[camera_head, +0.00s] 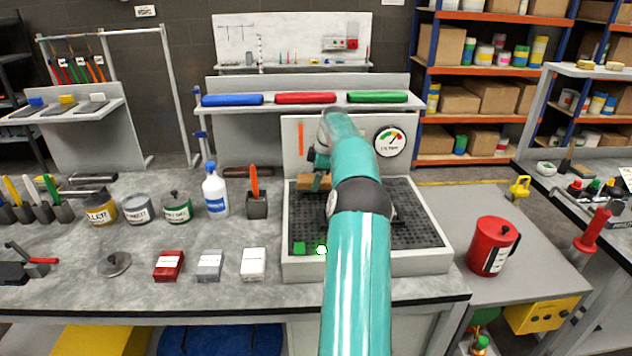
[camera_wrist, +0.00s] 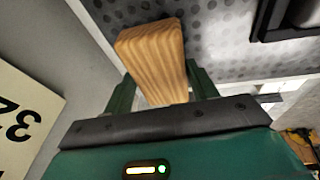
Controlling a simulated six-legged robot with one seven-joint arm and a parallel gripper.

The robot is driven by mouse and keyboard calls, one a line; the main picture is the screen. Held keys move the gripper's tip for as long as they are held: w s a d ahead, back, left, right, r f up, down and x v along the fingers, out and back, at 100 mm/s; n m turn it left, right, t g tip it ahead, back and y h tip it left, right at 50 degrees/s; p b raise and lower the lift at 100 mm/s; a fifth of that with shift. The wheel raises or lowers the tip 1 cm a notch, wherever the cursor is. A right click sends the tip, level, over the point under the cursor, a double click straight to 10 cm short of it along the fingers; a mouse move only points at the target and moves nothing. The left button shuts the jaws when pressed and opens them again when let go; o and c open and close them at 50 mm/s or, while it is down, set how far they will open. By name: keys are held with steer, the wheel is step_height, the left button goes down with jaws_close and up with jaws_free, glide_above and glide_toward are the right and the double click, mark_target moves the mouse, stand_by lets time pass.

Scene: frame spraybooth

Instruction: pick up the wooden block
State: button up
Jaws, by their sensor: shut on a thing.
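The wooden block (camera_wrist: 155,60) shows in the wrist view between the two green fingers of my gripper (camera_wrist: 160,92), which is shut on it. Its light wood grain faces the camera, and its far end sticks out past the fingers. In the head view the wooden block (camera_head: 312,182) is a small brown piece at the back left of the perforated tray (camera_head: 420,262), partly hidden by my teal arm. My gripper is mostly hidden behind the arm there. I cannot tell whether the block touches the tray.
A gauge (camera_head: 390,141) is on the panel behind. A red canister (camera_head: 492,246) stands right. The bench front between is clear.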

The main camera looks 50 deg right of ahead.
steer(key=s+a+r, duration=0.7)
steer(key=a+r, duration=0.4)
steer(key=a, duration=0.1)
steer(key=shift+r, duration=0.2)
steer(key=shift+a, duration=0.1)
steer(key=o, duration=0.5)
steer(key=shift+c, duration=1.1)
steer(key=shift+a, duration=0.1)
